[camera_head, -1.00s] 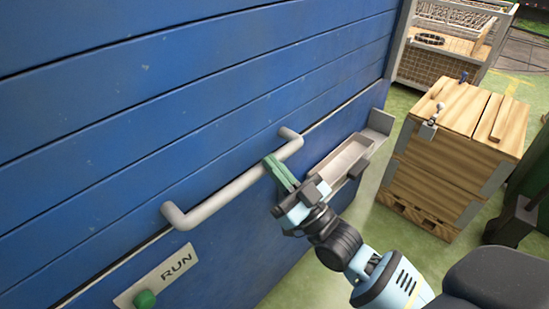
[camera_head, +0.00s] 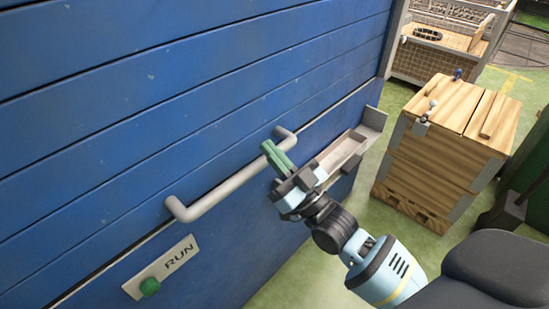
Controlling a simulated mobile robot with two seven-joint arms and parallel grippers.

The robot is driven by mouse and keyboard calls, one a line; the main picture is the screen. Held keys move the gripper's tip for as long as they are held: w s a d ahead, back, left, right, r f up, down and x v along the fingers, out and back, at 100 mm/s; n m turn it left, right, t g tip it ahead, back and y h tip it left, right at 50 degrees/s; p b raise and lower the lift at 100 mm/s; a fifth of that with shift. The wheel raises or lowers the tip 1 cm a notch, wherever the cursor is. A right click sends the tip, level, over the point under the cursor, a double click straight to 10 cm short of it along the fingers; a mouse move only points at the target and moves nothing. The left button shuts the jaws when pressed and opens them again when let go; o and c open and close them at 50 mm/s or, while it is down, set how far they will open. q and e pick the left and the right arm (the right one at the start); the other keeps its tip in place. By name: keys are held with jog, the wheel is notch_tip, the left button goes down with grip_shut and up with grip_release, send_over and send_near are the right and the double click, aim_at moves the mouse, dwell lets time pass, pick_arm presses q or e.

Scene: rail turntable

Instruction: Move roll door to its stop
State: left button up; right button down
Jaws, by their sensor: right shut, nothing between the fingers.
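The roll door (camera_head: 150,110) is a wall of blue horizontal slats filling the left and middle of the head view. A light grey bar handle (camera_head: 228,188) with bent ends is fixed across its lower part. A dark gap line runs just below the handle, above a lower blue panel. My right gripper (camera_head: 277,157) has green fingers, shut with nothing between them. Its fingertips are at the handle's right part, near the bent end; I cannot tell whether they touch it. My left gripper is not in view.
A RUN plate (camera_head: 163,268) with a green button is on the lower blue panel. A grey tray (camera_head: 343,155) sticks out right of the handle. A wooden crate (camera_head: 433,168) and a mesh bin (camera_head: 440,60) stand at right, with green floor between.

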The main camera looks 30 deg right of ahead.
pick_arm(q)
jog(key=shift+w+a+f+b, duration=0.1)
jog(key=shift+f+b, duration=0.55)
jog(key=shift+b, duration=0.05)
pick_arm(e)
jog(key=v, duration=1)
jog(key=shift+w, duration=0.1)
